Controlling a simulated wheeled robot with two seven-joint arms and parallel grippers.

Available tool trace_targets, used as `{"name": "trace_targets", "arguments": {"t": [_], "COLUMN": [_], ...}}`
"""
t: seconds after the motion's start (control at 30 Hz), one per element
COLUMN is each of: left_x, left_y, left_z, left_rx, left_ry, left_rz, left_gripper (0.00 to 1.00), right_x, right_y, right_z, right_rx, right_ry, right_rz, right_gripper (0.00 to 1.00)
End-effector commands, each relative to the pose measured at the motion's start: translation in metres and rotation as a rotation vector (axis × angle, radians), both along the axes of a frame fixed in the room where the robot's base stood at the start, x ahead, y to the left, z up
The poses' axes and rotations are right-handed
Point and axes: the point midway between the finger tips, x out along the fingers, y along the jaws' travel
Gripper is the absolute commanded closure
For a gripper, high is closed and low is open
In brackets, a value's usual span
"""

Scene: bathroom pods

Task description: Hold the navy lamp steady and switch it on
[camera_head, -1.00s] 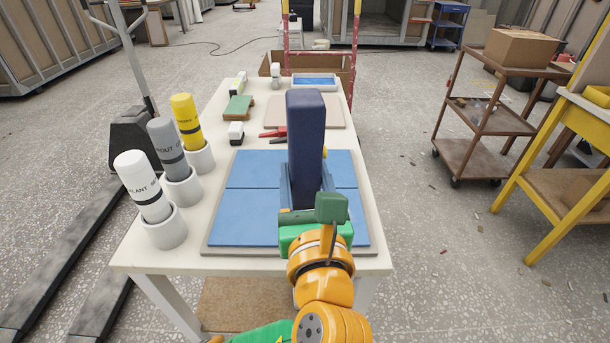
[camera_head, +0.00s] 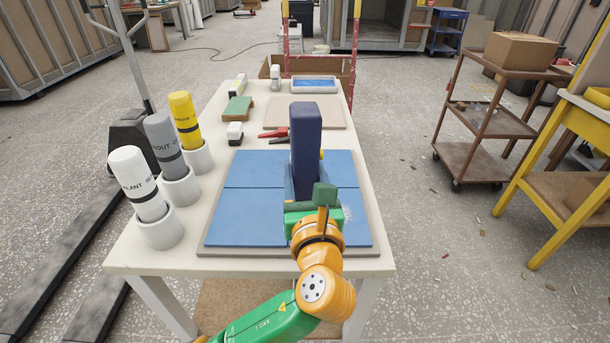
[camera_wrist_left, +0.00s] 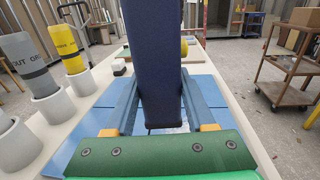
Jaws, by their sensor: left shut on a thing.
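The navy lamp (camera_head: 305,145) is a tall dark-blue block, standing nearly upright over the right half of the blue mat (camera_head: 245,195). My left gripper (camera_head: 312,197) is shut on it from the near side. In the left wrist view the lamp (camera_wrist_left: 155,55) sits between the two grey-blue fingers, one along each side. A yellow knob (camera_wrist_left: 184,48) shows on the lamp's right side, partly seen in the head view too. The lamp's base is partly hidden by my gripper. A pale speckled patch shows on the mat just right of the gripper. My right gripper is not in view.
Three bottles, white (camera_head: 138,183), grey (camera_head: 165,145) and yellow (camera_head: 186,120), stand in white cups along the table's left edge. Red-handled pliers (camera_head: 275,133) and a green-topped block (camera_head: 237,108) lie behind the mat. The mat's left half is clear.

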Motion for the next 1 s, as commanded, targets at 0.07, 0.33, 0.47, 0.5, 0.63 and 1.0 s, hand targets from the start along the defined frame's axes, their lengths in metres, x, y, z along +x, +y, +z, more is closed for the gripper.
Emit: {"name": "trace_targets", "arguments": {"t": [0.07, 0.33, 0.47, 0.5, 0.63, 1.0], "left_x": [0.005, 0.022, 0.03, 0.032, 0.04, 0.056], "left_y": [0.0, 0.0, 0.0, 0.0, 0.0, 0.0], "left_z": [-0.005, -0.021, -0.028, -0.03, -0.038, -0.05], "left_rx": [0.0, 0.001, 0.001, 0.0, 0.0, -0.001], "left_ry": [-0.002, -0.003, -0.003, -0.002, -0.001, -0.002], "left_rz": [0.0, 0.001, 0.0, 0.001, 0.001, 0.0], "left_gripper": [1.0, 1.0, 1.0, 1.0, 1.0, 1.0], "right_x": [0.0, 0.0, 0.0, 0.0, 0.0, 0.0], "right_y": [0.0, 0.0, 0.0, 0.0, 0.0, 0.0], "right_z": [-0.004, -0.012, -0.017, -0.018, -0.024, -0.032], "right_rx": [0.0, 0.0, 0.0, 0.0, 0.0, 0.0], "right_ry": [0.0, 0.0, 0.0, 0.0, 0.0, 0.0], "right_rz": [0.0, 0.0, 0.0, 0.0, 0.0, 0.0], "right_gripper": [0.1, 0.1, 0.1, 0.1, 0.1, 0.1]}}
